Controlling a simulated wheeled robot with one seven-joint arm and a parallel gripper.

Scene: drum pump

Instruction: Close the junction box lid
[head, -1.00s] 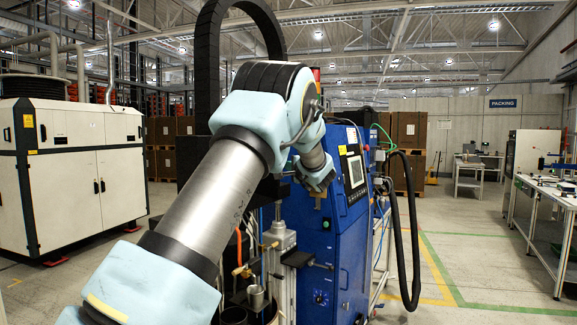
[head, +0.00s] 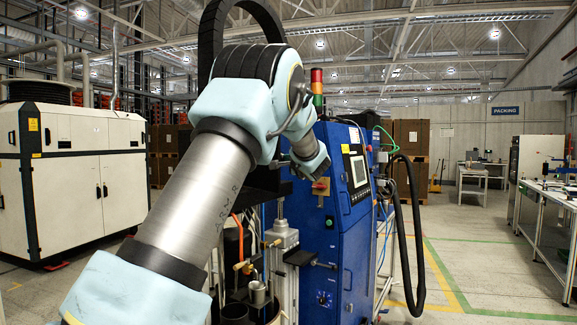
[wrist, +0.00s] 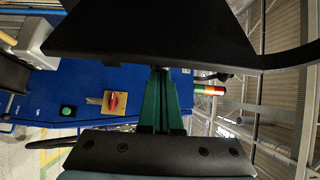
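My gripper (wrist: 162,72) shows in the wrist view as two green fingers that run close together to dark tips; they look shut, with nothing seen between them. A wide black panel (wrist: 160,38) lies across the view right at the fingertips and partly covers them. It may be the junction box lid, but I cannot tell for certain, nor whether the tips touch it. In the head view a black block (head: 264,183) sits left of the blue cabinet (head: 335,235), beside my wrist. My arm hides part of it and my fingers are not clear there.
The cabinet carries a red rotary switch on a yellow plate (wrist: 115,101), a green button (wrist: 67,110) and a stack light (head: 317,85). A black hose (head: 412,240) hangs at its right. Pump fittings (head: 282,238) stand below my wrist. The floor to the right is open.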

